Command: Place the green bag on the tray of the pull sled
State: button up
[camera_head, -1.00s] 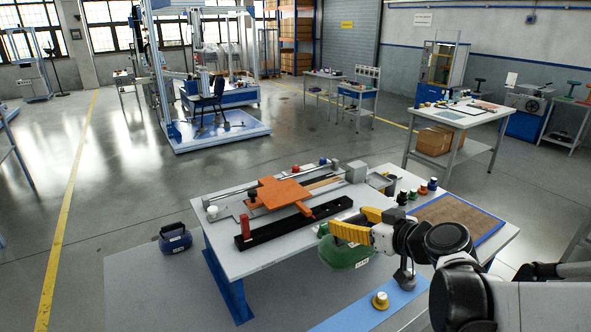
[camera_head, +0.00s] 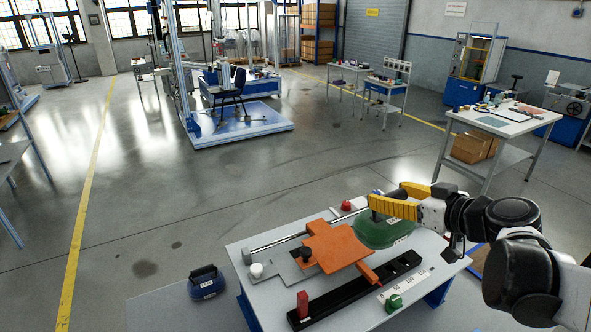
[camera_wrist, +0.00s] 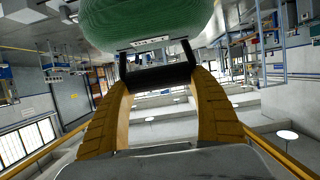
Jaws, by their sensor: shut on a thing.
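The green bag (camera_head: 385,231) hangs from my gripper (camera_head: 373,207) by its black handle. In the wrist view the yellow fingers of my gripper (camera_wrist: 160,85) are shut on the handle, with the green bag (camera_wrist: 145,22) beyond it. In the head view the bag appears at the right edge of the orange tray of the pull sled (camera_head: 332,246), overlapping its back right part in the picture. I cannot tell whether they touch. The orange tray looks flat and empty, with a black knob at its left side.
The sled sits on a grey table among a metal rod and a black slotted rail (camera_head: 355,290). A red block (camera_head: 302,304), a white knob (camera_head: 256,270) and a green weight (camera_head: 394,303) stand around it.

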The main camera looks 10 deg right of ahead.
jog(key=w+a+f+b, duration=0.3)
jog(key=w+a+f, duration=0.5)
jog(key=f, duration=0.2)
jog(key=shift+a+f, duration=0.15)
jog(key=shift+f, duration=0.25)
jog(key=shift+f+b, duration=0.15)
jog(key=shift+b, duration=0.25)
jog(key=o, duration=1.4)
jog(key=shift+o, duration=0.2)
jog(key=shift+s, duration=0.1)
